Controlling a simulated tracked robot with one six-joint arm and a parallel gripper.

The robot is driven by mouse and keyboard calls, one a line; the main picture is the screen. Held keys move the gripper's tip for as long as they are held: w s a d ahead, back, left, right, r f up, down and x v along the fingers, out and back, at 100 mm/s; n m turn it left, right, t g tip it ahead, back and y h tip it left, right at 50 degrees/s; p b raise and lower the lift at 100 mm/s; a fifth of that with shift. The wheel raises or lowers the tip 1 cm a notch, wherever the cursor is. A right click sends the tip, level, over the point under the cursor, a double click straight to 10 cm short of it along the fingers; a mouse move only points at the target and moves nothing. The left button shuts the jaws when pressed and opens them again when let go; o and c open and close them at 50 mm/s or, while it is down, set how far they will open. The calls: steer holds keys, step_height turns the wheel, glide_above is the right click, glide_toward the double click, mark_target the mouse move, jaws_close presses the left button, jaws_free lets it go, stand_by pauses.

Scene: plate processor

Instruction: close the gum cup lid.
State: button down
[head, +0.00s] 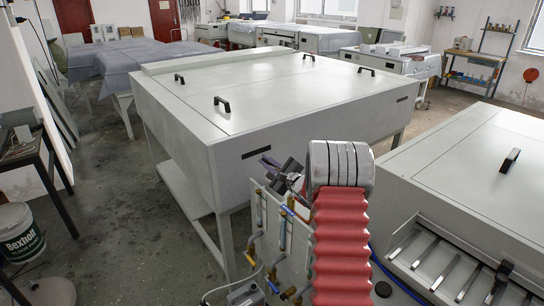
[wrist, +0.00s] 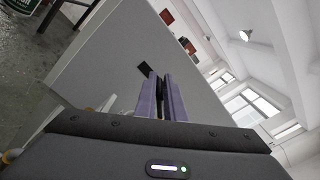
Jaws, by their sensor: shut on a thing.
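My gripper (head: 268,162) is in front of the near corner of the large white plate processor (head: 190,130). In the wrist view its two purple fingers (wrist: 162,76) are close together, with a narrow dark thing (wrist: 159,92) between them. I cannot tell what that dark thing is. The fingers point toward the white side of the processor, near a black slot (wrist: 144,69) in it. I cannot make out the gum cup or its lid in either view.
A panel (head: 262,215) with pipes and valves stands just below my gripper. Another white machine (head: 440,170) with a slatted tray is at the right. The floor (head: 125,220) between the bucket and the processor is clear.

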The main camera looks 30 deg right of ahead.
steer(key=shift+a+f+n, duration=0.4)
steer(key=shift+a+f, duration=0.1)
steer(key=shift+f, duration=0.35)
steer(key=shift+a+f+n, duration=0.4)
steer(key=shift+a+f, duration=0.05)
steer(key=shift+f, duration=0.35)
steer(key=c, duration=1.9)
jaws_free()
steer(key=shift+s+r, duration=0.1)
steer(key=s, duration=0.9)
steer(key=s+d, duration=0.1)
steer(key=s, duration=0.3)
steer(key=shift+s, duration=0.3)
